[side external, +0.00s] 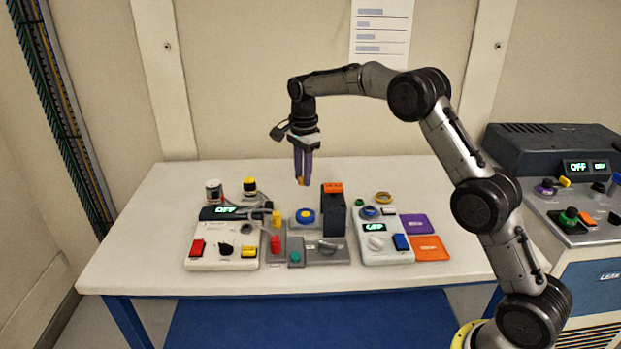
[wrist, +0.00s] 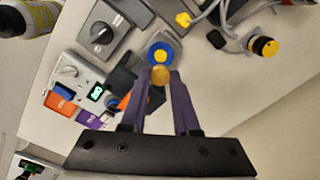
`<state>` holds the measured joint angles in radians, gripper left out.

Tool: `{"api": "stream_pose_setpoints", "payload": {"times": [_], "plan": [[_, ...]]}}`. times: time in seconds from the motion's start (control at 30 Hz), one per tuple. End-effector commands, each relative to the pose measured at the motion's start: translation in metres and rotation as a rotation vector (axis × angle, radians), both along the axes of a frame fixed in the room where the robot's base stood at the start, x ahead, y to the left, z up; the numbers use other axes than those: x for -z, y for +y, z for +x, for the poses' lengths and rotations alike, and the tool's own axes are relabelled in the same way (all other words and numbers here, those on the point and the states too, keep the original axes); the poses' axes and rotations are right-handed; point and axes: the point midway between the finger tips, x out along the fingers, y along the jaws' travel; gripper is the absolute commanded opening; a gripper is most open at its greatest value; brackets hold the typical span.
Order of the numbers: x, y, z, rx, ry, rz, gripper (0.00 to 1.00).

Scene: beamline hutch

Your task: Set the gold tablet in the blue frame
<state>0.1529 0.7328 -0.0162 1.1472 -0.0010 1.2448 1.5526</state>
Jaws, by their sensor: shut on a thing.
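My gripper (side external: 302,180) points straight down above the middle of the table, its purple fingers shut on the gold tablet. The round gold tablet (wrist: 160,75) shows between the fingertips in the wrist view; only a small bit shows in the side view. Below it is a round blue piece (side external: 304,216) with a yellow centre, on a light grey block; it also shows just past the fingertips in the wrist view (wrist: 152,53). A smaller blue ring (side external: 369,212) lies at the back of the right white box. I cannot tell for certain which is the blue frame. The tablet is apart from both.
A tall dark block (side external: 334,212) with an orange top stands close right of the blue-and-yellow piece. A white control box (side external: 224,250) with cables is left; another white box (side external: 387,248) is right, beside purple (side external: 417,224) and orange (side external: 429,248) pads.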

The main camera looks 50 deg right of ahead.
Motion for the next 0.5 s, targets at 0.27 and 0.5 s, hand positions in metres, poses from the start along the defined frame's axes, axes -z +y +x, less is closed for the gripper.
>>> {"api": "stream_pose_setpoints", "payload": {"times": [0.27, 0.5], "plan": [[0.029, -0.013, 0.006, 0.022, 0.033, 0.005, 0.0], [0.044, -0.014, 0.005, 0.024, 0.036, 0.006, 0.0]]}}
